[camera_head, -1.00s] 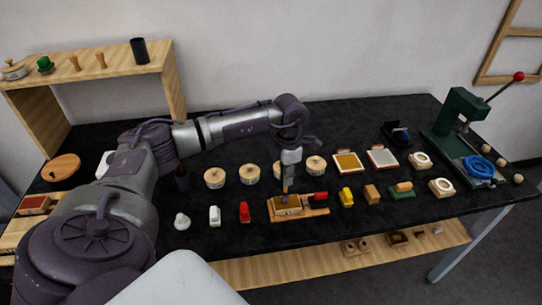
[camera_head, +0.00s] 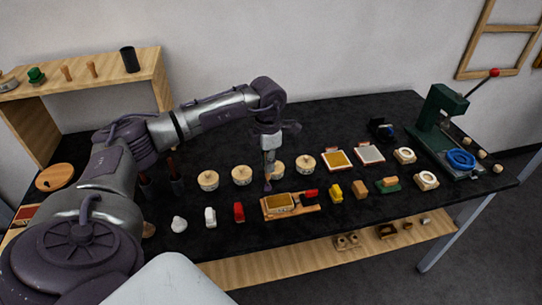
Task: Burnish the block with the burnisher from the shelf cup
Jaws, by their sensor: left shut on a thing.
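The block (camera_head: 281,203) lies near the table's front middle on a wooden board, with a gold-coloured top face. My left gripper (camera_head: 268,158) points down just behind and left of the block. It is shut on a slim tool, apparently the burnisher (camera_head: 267,185), whose lower end hangs by the block's back left corner. I cannot tell whether it touches anything. The black shelf cup (camera_head: 129,60) stands upright on the wooden shelf at the upper left, with no handle showing above its rim. My right gripper is not in view.
Round lidded pots (camera_head: 242,175) stand behind the block. Small red (camera_head: 239,212) and yellow (camera_head: 335,191) items flank it. Dark cups with brown handles (camera_head: 171,166) stand left, partly behind my arm. A green press (camera_head: 437,118) stands at the right.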

